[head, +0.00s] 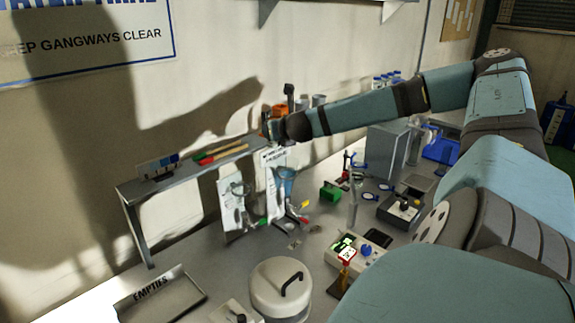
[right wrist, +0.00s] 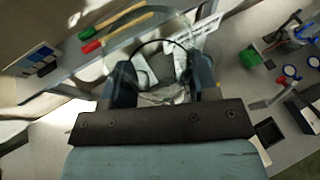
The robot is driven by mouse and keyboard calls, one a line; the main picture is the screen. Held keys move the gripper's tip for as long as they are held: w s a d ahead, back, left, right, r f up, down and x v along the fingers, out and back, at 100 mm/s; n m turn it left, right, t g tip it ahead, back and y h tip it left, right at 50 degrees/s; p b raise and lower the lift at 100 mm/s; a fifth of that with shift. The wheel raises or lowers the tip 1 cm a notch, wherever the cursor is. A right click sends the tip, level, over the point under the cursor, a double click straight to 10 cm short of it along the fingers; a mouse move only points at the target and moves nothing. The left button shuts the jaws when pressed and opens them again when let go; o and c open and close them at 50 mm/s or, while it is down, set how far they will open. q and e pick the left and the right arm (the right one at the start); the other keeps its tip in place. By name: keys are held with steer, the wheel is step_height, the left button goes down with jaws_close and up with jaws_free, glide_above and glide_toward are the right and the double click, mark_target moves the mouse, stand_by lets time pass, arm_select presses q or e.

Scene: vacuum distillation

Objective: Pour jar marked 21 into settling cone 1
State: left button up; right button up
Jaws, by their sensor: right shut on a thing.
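My right gripper (head: 268,129) is at the right end of the raised shelf, above two settling cones. In the right wrist view, its fingers (right wrist: 163,78) are shut on a clear, round-rimmed jar (right wrist: 152,64). I cannot read a number on the jar, nor tell its contents; the gripper mostly hides it in the head view. One clear cone (head: 239,192) stands in front of the shelf, and another with a bluish upper part (head: 286,181) stands to its right. White cards are behind them, but I cannot tell which cone is 1. My left gripper is not in view.
The grey shelf (head: 187,167) carries red and green pens and a small card stand. An EMPTIES tray (head: 160,296) and a white lidded pot (head: 280,287) are in front. A green block (head: 330,192) and several instruments stand to the right.

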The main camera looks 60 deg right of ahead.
steer(key=s+a+b, duration=0.1)
steer(key=s, duration=0.5)
steer(key=shift+s+a+r, duration=0.25)
steer(key=shift+s+r, duration=0.05)
steer(key=shift+r, duration=0.15)
steer(key=shift+w, duration=0.1)
